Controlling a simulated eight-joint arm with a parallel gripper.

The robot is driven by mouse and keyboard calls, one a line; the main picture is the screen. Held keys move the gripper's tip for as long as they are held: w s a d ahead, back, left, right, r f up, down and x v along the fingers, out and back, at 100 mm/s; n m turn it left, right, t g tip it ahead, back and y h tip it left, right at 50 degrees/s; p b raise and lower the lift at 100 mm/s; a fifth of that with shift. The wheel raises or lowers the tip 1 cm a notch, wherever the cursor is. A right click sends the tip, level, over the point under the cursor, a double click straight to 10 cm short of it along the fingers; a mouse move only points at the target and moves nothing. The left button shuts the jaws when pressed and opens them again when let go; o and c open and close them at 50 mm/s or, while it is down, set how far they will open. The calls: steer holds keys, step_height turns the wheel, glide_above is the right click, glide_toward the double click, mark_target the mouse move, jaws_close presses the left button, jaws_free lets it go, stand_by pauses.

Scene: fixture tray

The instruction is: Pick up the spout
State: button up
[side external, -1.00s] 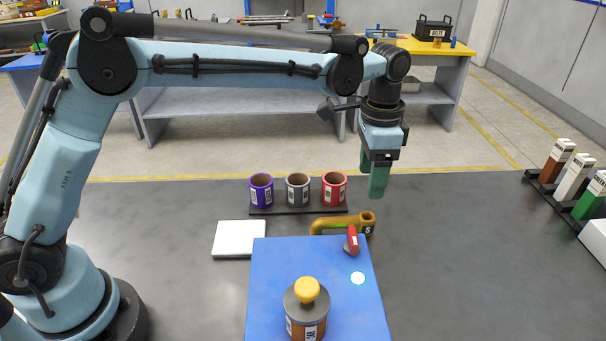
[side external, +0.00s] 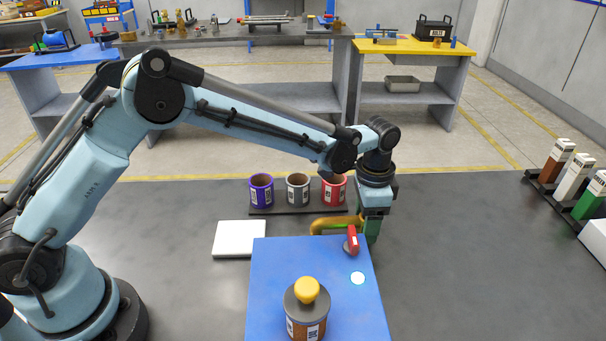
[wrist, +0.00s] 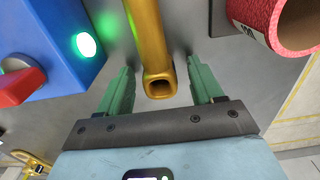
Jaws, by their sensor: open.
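The brass-coloured spout (side external: 327,223) is a bent pipe lying behind the blue box. My gripper has come down at its right end and hides that end in the side view. In the wrist view the spout (wrist: 147,38) runs between the two green fingers, its square open end towards my gripper's body. My gripper (side external: 372,237) is open. In the wrist view the fingers of my gripper (wrist: 161,75) stand one on each side of the spout, with a visible gap on both sides.
The blue box (side external: 280,262) carries a red lever (side external: 352,240), a lit round light (side external: 358,278) and a yellow-knobbed canister (side external: 306,310). Behind the spout stand purple (side external: 261,191), grey (side external: 298,190) and red (side external: 333,190) cups. A white plate (side external: 236,238) lies left.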

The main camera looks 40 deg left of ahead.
steer(key=shift+f, duration=0.15)
jaws_close()
stand_by(0.4)
step_height(320, 180, up, 10)
stand_by(0.5)
